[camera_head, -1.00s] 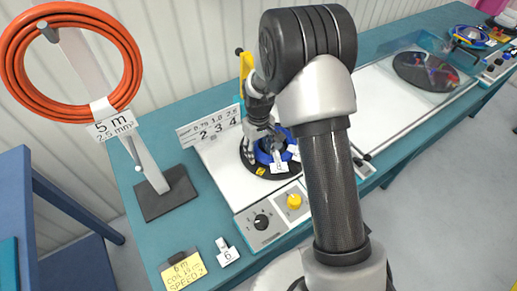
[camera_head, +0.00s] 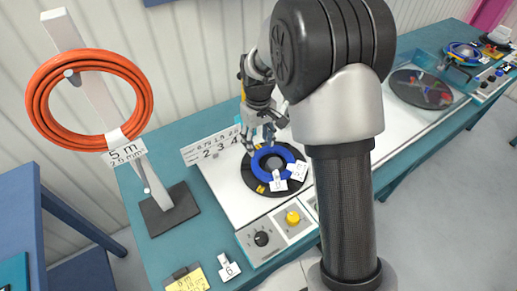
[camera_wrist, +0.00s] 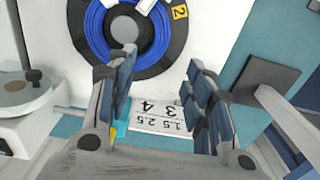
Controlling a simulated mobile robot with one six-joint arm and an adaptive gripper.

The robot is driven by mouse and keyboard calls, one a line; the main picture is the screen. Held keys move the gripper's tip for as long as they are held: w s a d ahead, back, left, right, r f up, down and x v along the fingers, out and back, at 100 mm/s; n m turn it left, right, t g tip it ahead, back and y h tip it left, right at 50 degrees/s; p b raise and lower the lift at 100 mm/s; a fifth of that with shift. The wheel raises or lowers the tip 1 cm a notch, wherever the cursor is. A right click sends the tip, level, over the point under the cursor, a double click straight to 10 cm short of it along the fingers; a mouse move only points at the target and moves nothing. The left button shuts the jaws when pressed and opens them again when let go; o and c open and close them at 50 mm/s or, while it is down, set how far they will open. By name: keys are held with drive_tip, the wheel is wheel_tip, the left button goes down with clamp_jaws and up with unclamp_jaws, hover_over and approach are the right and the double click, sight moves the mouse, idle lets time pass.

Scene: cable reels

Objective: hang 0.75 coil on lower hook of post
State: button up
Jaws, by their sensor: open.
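A blue coil (camera_head: 258,163) lies flat on a black round turntable (camera_head: 250,180) of the white machine, with white tags (camera_head: 297,171) on it. Its printing is too small to read; it also shows in the wrist view (camera_wrist: 92,28). My gripper (camera_head: 262,142) is open and empty, just behind and above the coil, apart from it. In the wrist view its fingers (camera_wrist: 160,65) are spread with nothing between them. The grey post (camera_head: 150,170) stands left on a dark base (camera_head: 170,209). An orange coil (camera_head: 42,95) hangs on its upper hook (camera_head: 71,76). The lower hook (camera_head: 147,189) is bare.
A sign with numbers (camera_head: 212,146) stands behind the turntable. Knobs (camera_head: 261,238) are on the machine's front. A yellow note (camera_head: 187,283) and a tag marked 6 (camera_head: 229,269) lie at the front. A second disc (camera_head: 420,89) is at right. Teal bench (camera_head: 222,120) shows between post and machine.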

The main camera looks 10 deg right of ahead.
drive_tip(key=s+r+m+t, duration=0.2)
drive_tip(key=s+r+t, duration=0.1)
drive_tip(key=s+r, duration=1.3)
drive_tip(key=s+r+m+t, duration=0.1)
drive_tip(key=s+r, duration=0.2)
drive_tip(key=s, duration=0.9)
drive_tip(key=shift+d+m+t, duration=0.15)
drive_tip(key=shift+m+t, duration=0.15)
drive_tip(key=shift+r, duration=0.1)
drive_tip(key=shift+c, duration=0.4)
